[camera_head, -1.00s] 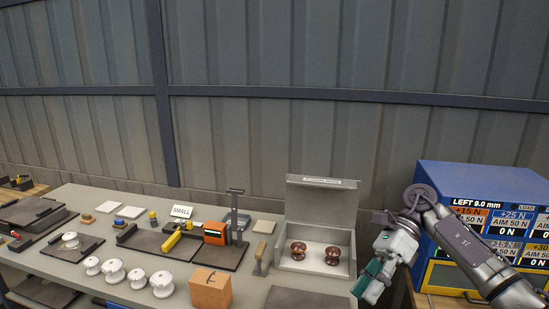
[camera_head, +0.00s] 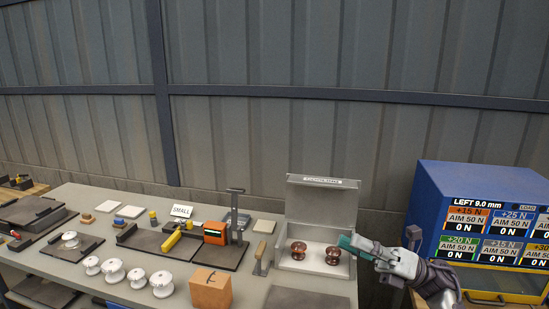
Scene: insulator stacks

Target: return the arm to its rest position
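My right gripper (camera_head: 358,246) is at the right, its teal fingertips pointing left at the right edge of the open grey box (camera_head: 321,212). Its fingers look close together from this side, and I cannot tell whether they are open or shut. No object shows in it. Two brown insulators (camera_head: 298,250) and (camera_head: 333,255) stand inside the box, left of the fingertips. My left gripper is not in view.
Several white insulators (camera_head: 136,278) and a wooden block (camera_head: 211,289) stand along the front of the grey table (camera_head: 262,217). An orange device (camera_head: 215,233) and a dark post stand mid-table. A blue cabinet (camera_head: 429,204) with a display is at the right.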

